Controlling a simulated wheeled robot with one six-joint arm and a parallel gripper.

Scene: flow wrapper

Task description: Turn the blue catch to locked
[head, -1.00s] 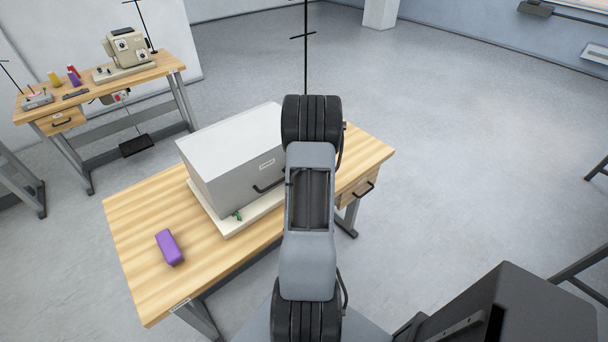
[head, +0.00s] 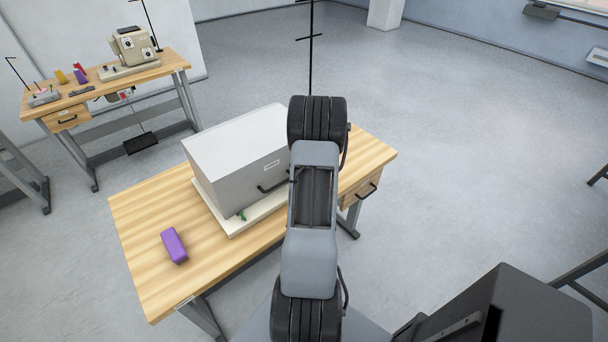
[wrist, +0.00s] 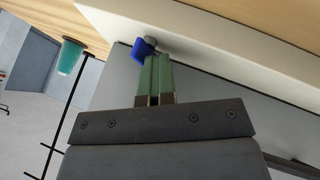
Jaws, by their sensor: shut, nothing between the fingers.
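In the wrist view, the blue catch (wrist: 143,48) sits on a grey round pivot at the edge of the white base, beside the grey housing. My gripper (wrist: 153,59) has two green fingers, shut together with nothing between them. The fingertips are right by the blue catch; I cannot tell whether they touch it.
The wooden table (head: 140,215) carries a purple block (head: 174,245) at the front left. A teal object (wrist: 70,57) shows near the table edge in the wrist view. A second table with a sewing machine (head: 131,47) stands at the back left. Open floor lies to the right.

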